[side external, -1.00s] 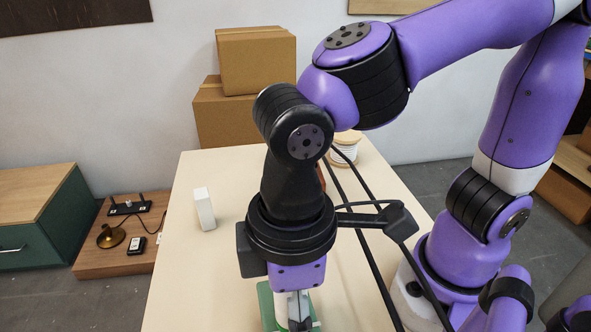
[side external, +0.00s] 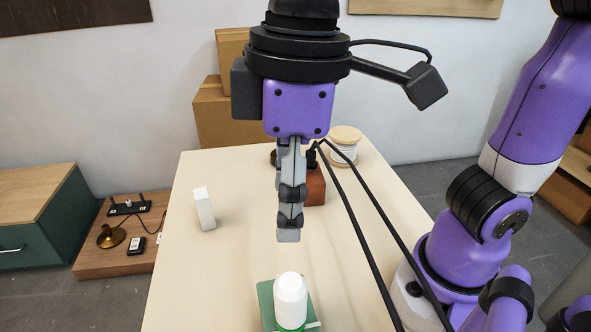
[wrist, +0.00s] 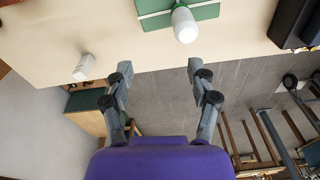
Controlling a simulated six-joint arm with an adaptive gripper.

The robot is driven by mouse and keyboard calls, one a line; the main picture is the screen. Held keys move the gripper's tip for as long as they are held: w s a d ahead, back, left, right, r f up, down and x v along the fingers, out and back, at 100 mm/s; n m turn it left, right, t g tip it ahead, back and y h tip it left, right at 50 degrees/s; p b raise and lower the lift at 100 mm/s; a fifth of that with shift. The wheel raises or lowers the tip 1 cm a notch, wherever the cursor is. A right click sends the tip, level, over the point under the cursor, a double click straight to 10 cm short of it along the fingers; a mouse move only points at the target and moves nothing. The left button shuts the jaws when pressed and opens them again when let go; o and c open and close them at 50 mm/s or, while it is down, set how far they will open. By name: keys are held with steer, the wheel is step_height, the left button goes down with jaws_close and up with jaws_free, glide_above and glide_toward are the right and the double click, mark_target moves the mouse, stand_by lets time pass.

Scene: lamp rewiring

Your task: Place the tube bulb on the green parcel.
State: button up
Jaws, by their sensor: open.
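The tube bulb (side external: 290,297), a white rounded cylinder, stands upright on the green parcel (side external: 266,303) at the bottom edge of the side view. Its lower end is partly cut off by the frame there. In the wrist view the bulb (wrist: 185,25) appears over the green parcel (wrist: 154,22) at the top edge. My gripper (side external: 288,236) is above the bulb and apart from it. In the wrist view the two fingers of my gripper (wrist: 159,67) are spread apart with nothing between them.
A small white box (side external: 204,208) stands on the left of the pale table (side external: 240,190). A reddish-brown block (side external: 315,188) and a spool (side external: 345,147) stand at the back. Black cables (side external: 350,225) run across the right of the side view. The table between white box and parcel is clear.

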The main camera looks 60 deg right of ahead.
steer(key=w+d+f+m+t, duration=0.2)
steer(key=d+f+m, duration=0.1)
steer(key=d, duration=0.5)
steer(key=w+d+f+m+t, duration=0.2)
steer(key=d+f+m+t, duration=0.1)
steer(key=d, duration=0.6)
steer(key=shift+f+m+h, duration=0.3)
steer(key=shift+m+h, duration=0.1)
steer(key=shift+m, duration=0.4)
